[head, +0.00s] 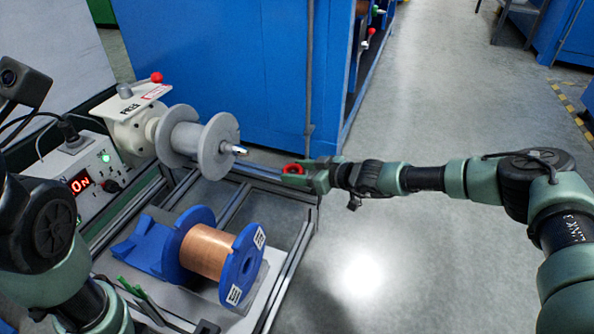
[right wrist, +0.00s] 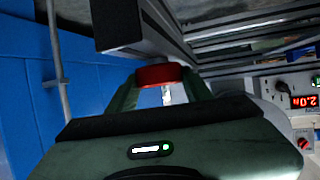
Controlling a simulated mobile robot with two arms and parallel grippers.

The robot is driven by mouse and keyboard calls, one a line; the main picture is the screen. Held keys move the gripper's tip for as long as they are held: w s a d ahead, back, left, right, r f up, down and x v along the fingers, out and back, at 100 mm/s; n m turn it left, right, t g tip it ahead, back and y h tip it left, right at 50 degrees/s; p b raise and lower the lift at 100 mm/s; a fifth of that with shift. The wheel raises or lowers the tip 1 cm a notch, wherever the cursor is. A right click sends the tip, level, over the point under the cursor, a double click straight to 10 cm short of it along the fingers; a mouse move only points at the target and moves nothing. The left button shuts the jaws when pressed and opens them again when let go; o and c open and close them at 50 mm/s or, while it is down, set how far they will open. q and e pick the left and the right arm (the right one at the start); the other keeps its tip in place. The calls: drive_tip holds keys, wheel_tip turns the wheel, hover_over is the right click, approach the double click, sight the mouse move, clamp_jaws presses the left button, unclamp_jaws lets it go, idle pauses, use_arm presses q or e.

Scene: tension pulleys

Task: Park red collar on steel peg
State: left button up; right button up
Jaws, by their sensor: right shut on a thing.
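My right gripper (head: 300,170) is shut on the red collar (head: 293,168), a small red ring, held in the air right of the grey spool (head: 217,147). In the right wrist view the collar (right wrist: 163,75) sits between the green fingertips. The spool's shaft ends in a shiny metal tip (head: 239,150), apart from the collar. A short grey upright peg (head: 124,90) stands on the white plate above the spool's drive housing; I cannot tell its material. My left arm shows at the lower left, but its gripper is not clearly visible.
A blue-flanged spool of copper wire (head: 208,252) rests on the bench below. Blue cabinets (head: 225,70) stand behind. The floor at right is open.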

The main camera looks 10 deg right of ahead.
drive_tip(key=shift+f+b, duration=0.35)
drive_tip(key=shift+f, duration=0.25)
drive_tip(key=shift+s+f, duration=0.1)
drive_tip(key=shift+f, duration=0.1)
idle(0.4)
drive_tip(key=o, duration=1.5)
drive_tip(key=shift+f, duration=0.1)
drive_tip(key=shift+c, duration=0.2)
drive_tip(key=shift+r, duration=0.2)
drive_tip(key=p+v, duration=0.4)
drive_tip(key=v, duration=0.2)
drive_tip(key=shift+s+d+r+p, duration=0.15)
drive_tip(key=shift+r+p, duration=0.1)
drive_tip(key=shift+p, duration=0.15)
drive_tip(key=shift+s+d, duration=0.4)
drive_tip(key=shift+s, duration=0.05)
